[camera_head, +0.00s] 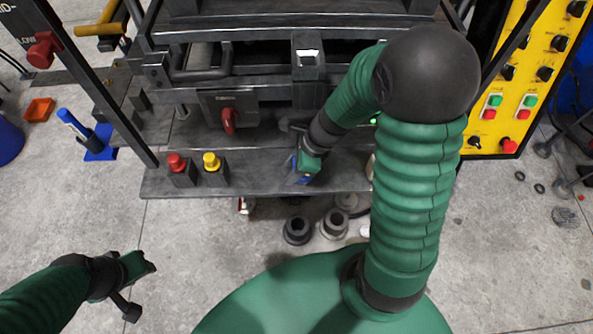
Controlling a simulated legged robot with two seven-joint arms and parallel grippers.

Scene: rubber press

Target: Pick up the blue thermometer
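A small blue object (303,180), which looks like the blue thermometer, is at the front ledge of the press, mostly hidden by my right gripper. My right gripper (306,165) reaches down over the ledge and is right at this blue object. Its fingers are hidden by the wrist, so I cannot tell whether it grips the object or only touches it. My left gripper (147,264) is at the lower left above the concrete floor, away from the press, with nothing visible in it. Its finger gap is too small to make out.
The press ledge (240,184) carries a red button (177,162) and a yellow button (211,161). A yellow control panel (500,90) stands at right. Dark round parts (298,230) lie on the floor below the ledge. A blue cylinder (73,124) and orange tray (39,109) are at left.

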